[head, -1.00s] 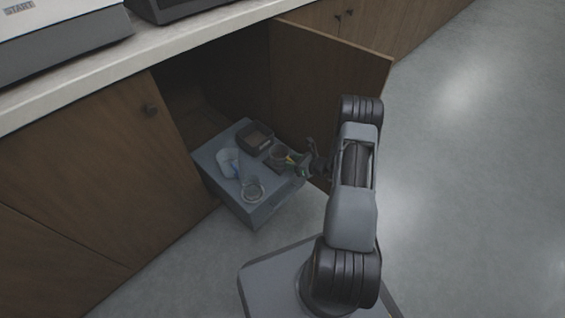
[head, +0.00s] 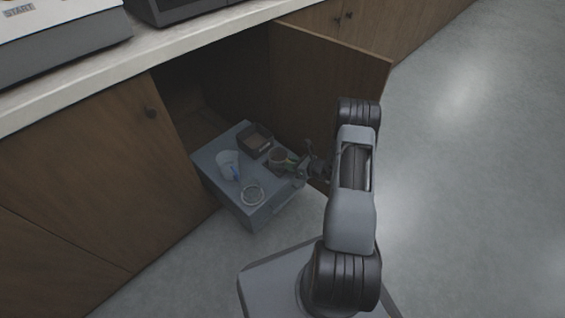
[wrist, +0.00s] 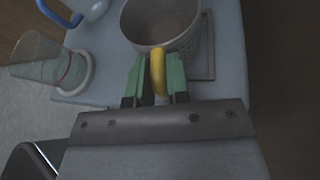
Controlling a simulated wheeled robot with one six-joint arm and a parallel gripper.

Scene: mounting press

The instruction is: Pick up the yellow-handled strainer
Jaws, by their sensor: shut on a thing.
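The strainer (wrist: 165,22) is a round, light-coloured basket with a yellow handle (wrist: 158,72), shown in the wrist view at the top centre. My gripper (wrist: 158,82) is shut on the yellow handle, with one green fingertip on each side of it. In the head view the strainer (head: 278,155) is small, at the right part of the grey pull-out drawer top, with my gripper (head: 299,168) at its right side. I cannot tell whether the strainer's bottom touches the surface below. Part of the handle is hidden between the fingers.
The grey drawer unit (head: 215,155) stands out of an open cabinet. It bears a white jug with a blue handle (head: 228,163), a clear glass beaker (head: 252,192) and a dark square tray (head: 255,139). The open cabinet door (head: 335,80) stands close behind my arm.

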